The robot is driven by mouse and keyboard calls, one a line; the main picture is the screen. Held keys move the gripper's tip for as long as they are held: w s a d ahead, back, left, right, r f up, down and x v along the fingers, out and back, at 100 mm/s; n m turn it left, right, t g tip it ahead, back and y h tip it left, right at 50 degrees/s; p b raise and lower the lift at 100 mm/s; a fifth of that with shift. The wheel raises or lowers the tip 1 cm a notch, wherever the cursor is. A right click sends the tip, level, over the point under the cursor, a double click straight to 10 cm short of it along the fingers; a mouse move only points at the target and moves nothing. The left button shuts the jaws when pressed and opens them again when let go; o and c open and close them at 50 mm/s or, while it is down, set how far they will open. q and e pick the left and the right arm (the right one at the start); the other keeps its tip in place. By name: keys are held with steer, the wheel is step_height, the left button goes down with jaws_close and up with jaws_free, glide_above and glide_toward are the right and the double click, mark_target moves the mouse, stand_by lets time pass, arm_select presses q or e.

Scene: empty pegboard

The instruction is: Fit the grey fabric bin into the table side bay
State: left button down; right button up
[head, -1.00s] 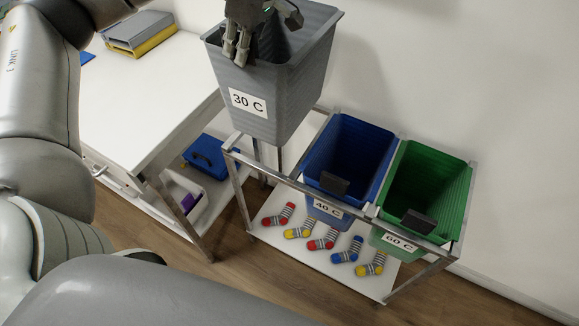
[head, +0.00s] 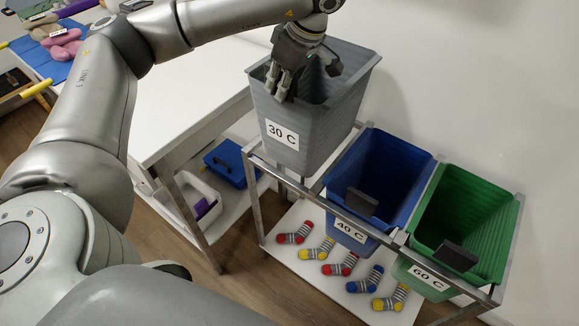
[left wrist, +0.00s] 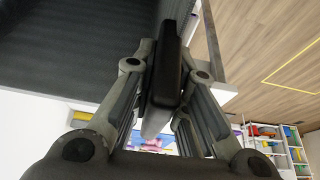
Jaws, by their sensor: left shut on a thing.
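The grey bin (head: 327,140), labelled 30 C, hangs upright above the bay of the metal cart (head: 256,195) nearest the white table (head: 180,110). Its base shows just above the cart's front rail, and open space shows below the rail there. My left gripper (head: 283,88) is shut on the bin's near rim. In the left wrist view, a dark handle piece (left wrist: 172,62) sits between the fingers, with the bin's dark wall (left wrist: 60,55) at upper left. The far underside of the bin is hidden. My right gripper is not in view.
The blue bin (head: 405,165), labelled 40 C, and the green bin (head: 475,215), labelled 60 C, fill the other bays, close beside the grey bin. Several striped socks (head: 340,264) lie on the lower shelf. A blue box (head: 226,161) sits under the table; the wall is behind.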

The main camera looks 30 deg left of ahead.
mark_target(297, 137)
arm_select(q)
step_height(297, 137, down, 10)
steer(key=shift+r+b, duration=0.2)
steer(key=shift+b, duration=0.7)
step_height(297, 137, down, 9)
steer(key=shift+r+p, duration=0.1)
steer(key=shift+p, duration=0.35)
step_height(297, 137, down, 2)
steer(key=shift+f, duration=1.6)
steer(key=c, duration=1.5)
jaws_free()
steer(key=shift+c, duration=0.2)
steer(key=shift+o, duration=0.5)
steer(key=b+v, duration=0.1)
steer(key=v, duration=1.1)
steer(key=shift+r, duration=0.1)
